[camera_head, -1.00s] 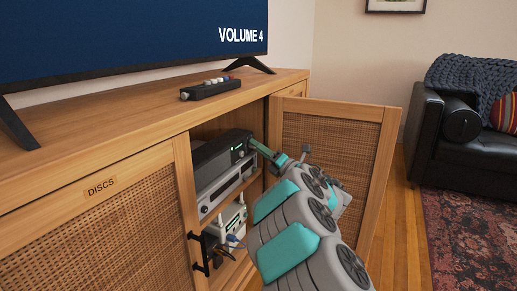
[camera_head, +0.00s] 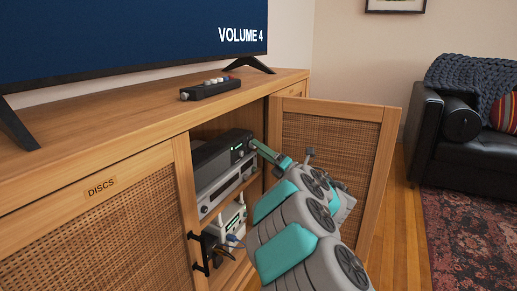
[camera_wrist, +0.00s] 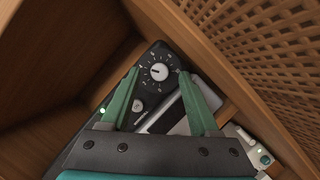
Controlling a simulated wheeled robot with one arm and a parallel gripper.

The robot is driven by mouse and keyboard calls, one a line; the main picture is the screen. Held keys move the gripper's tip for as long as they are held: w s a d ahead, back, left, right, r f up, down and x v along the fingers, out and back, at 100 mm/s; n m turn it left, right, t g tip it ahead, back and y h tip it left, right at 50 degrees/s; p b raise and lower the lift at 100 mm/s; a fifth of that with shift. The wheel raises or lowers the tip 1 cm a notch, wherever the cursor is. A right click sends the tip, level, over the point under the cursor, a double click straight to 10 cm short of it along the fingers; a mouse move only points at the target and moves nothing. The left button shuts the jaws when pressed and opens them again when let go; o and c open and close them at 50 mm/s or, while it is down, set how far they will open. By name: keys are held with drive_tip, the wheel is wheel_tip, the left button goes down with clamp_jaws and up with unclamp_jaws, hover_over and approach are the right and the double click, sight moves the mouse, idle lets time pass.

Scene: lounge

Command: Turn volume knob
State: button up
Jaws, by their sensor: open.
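The volume knob (camera_wrist: 158,71) is a round pale knob with a dark pointer and a ring of scale marks. It sits on the dark front of the amplifier (camera_head: 212,157), on the cabinet's upper shelf. A smaller knob (camera_wrist: 138,105) is on the same panel. My gripper (camera_wrist: 160,70) is open, its two green fingers on either side of the volume knob in the wrist view; contact cannot be told. In the head view my gripper (camera_head: 262,149) reaches the amplifier's front and hides the knob. The TV screen (camera_head: 130,35) reads VOLUME 4.
The open cabinet door (camera_head: 335,115) stands just right of my arm. A silver device (camera_head: 225,187) lies under the amplifier, and a white box (camera_head: 228,217) is on the shelf below.

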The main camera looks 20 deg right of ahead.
drive_tip(key=v, duration=0.6)
idle(0.3)
